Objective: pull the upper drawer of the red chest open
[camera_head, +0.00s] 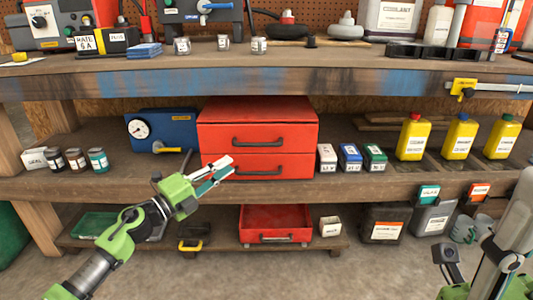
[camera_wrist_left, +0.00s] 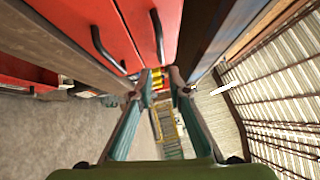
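The red chest (camera_head: 258,110) stands on the middle shelf under the bench. Its upper drawer has a dark bar handle (camera_head: 258,142) and looks shut; the lower drawer (camera_head: 280,168) below it looks shut too. My left gripper (camera_head: 230,166) is in front of the chest's lower left part, left of the handles. In the left wrist view its fingertips (camera_wrist_left: 163,80) are apart with nothing held between them. That view shows the upper handle (camera_wrist_left: 157,35) just beyond the fingertips and the lower handle (camera_wrist_left: 105,48) left of it. My right arm shows at the lower right; its fingers cannot be made out clearly.
A blue case with a gauge (camera_head: 160,135) stands left of the chest. Small boxes (camera_head: 350,158) and yellow bottles (camera_head: 413,138) stand to its right. The bench edge (camera_head: 260,84) overhangs above. A red open tray (camera_head: 275,222) lies on the lowest shelf. The floor in front is clear.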

